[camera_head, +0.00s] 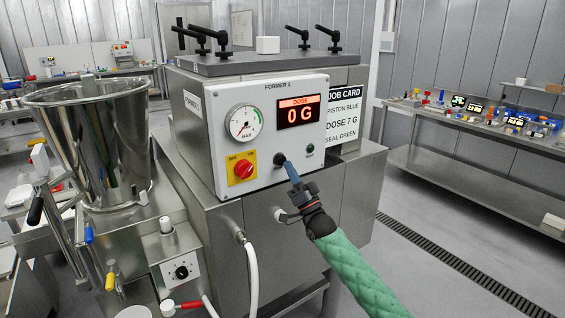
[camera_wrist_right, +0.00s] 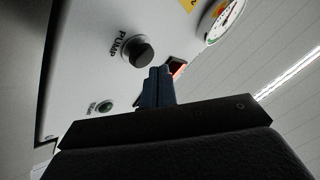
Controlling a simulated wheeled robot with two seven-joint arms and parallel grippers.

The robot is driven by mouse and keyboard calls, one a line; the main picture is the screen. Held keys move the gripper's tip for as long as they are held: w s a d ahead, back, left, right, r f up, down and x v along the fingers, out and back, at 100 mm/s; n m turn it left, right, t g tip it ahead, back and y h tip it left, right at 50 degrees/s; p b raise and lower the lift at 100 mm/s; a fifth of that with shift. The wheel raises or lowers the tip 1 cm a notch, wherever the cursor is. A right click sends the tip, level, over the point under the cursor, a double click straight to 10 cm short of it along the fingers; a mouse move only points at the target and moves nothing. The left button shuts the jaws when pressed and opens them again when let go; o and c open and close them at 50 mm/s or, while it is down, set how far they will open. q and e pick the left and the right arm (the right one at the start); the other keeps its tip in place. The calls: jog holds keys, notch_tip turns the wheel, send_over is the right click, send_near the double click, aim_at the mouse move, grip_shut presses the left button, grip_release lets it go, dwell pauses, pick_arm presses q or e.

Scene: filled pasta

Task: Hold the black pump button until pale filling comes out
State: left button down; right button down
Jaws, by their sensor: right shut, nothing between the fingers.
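The black pump button (camera_head: 279,158) is on the white front panel (camera_head: 262,180) of the former machine. It shows large in the right wrist view (camera_wrist_right: 138,52), with the word PUMP beside it. My right gripper (camera_head: 287,163) has blue fingers, shut and empty, with their tips close beside the button at its right in the head view. In the wrist view the fingertips (camera_wrist_right: 160,72) sit just beside the button; I cannot tell whether they touch it. The dose display (camera_head: 299,111) reads 0 G. I see no pale filling. My left gripper is out of view.
The panel also carries a gauge (camera_head: 244,123), a red rotary switch (camera_head: 243,169) and a green button (camera_head: 310,149). A steel hopper (camera_head: 95,130) stands at left, and a white hose (camera_head: 251,270) hangs below the panel. A job card (camera_head: 342,122) is behind at right.

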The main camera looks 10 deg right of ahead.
jog(key=shift+w+a, duration=0.1)
jog(key=shift+w, duration=0.05)
jog(key=shift+w, duration=0.25)
dwell(0.3)
jog(key=shift+w+a+b, duration=0.2)
jog(key=shift+w+b, duration=0.15)
jog(key=shift+b, duration=0.1)
dwell(0.3)
jog(key=shift+s, duration=0.15)
dwell(5.3)
jog(key=shift+s+d, duration=0.3)
jog(key=shift+s, duration=0.35)
